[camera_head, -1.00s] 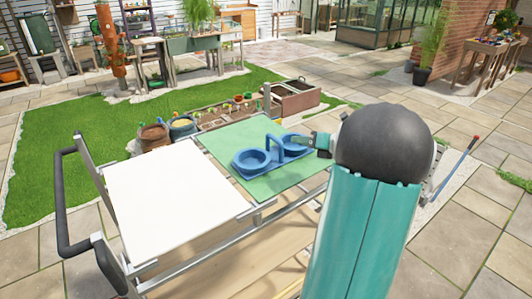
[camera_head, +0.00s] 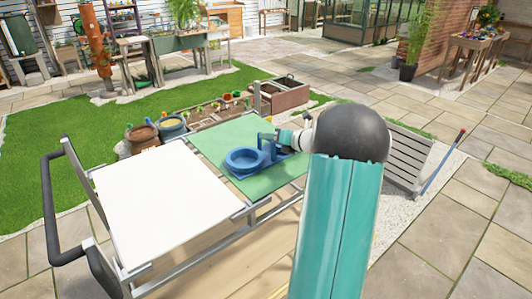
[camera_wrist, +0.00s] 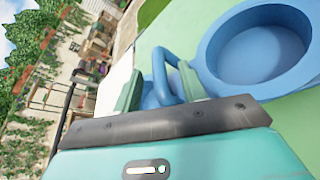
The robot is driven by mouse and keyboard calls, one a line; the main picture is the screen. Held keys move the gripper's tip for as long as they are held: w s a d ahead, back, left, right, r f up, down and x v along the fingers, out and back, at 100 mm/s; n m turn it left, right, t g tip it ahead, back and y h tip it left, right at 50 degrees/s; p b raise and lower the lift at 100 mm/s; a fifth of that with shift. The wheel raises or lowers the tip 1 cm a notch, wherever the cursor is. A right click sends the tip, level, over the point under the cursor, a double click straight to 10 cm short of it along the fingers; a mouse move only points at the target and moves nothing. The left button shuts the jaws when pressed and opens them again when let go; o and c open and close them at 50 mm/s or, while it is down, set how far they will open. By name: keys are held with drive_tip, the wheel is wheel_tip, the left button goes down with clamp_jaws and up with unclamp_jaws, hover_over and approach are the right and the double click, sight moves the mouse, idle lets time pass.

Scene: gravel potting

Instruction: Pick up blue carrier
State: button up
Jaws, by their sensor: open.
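The blue carrier (camera_head: 245,164) stands on the green mat (camera_head: 218,136) on the cart in the head view. It has round holders and an upright handle (camera_head: 268,150); its right part is hidden behind my arm. My gripper (camera_head: 275,137) is at the handle. In the wrist view, my gripper (camera_wrist: 162,90) is open, with one finger on each side of the blue handle (camera_wrist: 171,66). A round holder of the carrier (camera_wrist: 258,52) shows at upper right. Whether the fingers touch the handle cannot be told.
A white board (camera_head: 160,207) covers the left part of the cart. The cart's dark push handle (camera_head: 52,215) is at far left. Two pots (camera_head: 143,137) and a planting bed stand behind. A grey slatted bench (camera_head: 408,155) is right of my arm.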

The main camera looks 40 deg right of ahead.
drive_tip(key=x, duration=0.2)
drive_tip(key=shift+w+a+f, duration=0.1)
drive_tip(key=shift+w+f, duration=0.1)
drive_tip(key=shift+w, duration=0.15)
clamp_jaws()
drive_tip(key=shift+r, duration=0.15)
